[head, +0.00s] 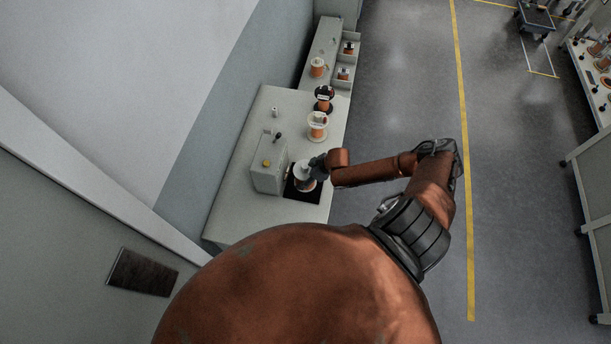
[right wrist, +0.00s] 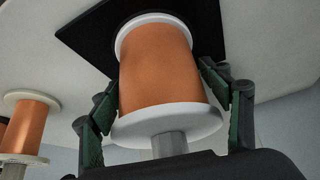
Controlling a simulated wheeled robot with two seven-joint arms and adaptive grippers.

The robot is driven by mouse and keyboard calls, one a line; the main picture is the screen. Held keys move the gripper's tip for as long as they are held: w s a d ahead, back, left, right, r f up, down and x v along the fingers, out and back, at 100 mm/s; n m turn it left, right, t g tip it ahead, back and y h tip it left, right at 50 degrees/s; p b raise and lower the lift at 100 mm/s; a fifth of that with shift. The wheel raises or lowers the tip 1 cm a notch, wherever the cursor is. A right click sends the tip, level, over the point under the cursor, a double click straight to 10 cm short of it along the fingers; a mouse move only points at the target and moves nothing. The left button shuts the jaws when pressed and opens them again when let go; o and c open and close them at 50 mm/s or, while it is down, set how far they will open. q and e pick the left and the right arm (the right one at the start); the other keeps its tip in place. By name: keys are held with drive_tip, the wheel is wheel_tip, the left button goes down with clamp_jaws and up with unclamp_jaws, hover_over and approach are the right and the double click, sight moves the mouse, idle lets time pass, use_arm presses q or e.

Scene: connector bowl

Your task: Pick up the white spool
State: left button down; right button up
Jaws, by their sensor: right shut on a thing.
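The white spool (head: 300,177), with white flanges and copper-coloured winding, is over a black square pad on the pale bench in the head view. My right gripper (head: 317,167) reaches it from the right. In the right wrist view the spool (right wrist: 160,72) is between the two fingers of my right gripper (right wrist: 165,95), which is shut on it. A grey post (right wrist: 169,144) shows at the centre of its nearer flange. The black pad (right wrist: 92,28) is behind the farther flange. I cannot tell whether the spool touches the pad. My left gripper is not in view.
A grey box (head: 267,176) with knobs stands left of the spool. A cream-flanged spool (head: 317,133) and a black-flanged spool (head: 324,104) stand farther back on the bench (head: 232,205). Another spool (head: 317,66) sits beyond. The floor right of the bench is clear.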

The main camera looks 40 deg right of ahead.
drive_tip(key=c, duration=0.5)
drive_tip(key=shift+w+r, duration=0.1)
drive_tip(key=shift+w, duration=0.05)
drive_tip(key=shift+c, duration=0.5)
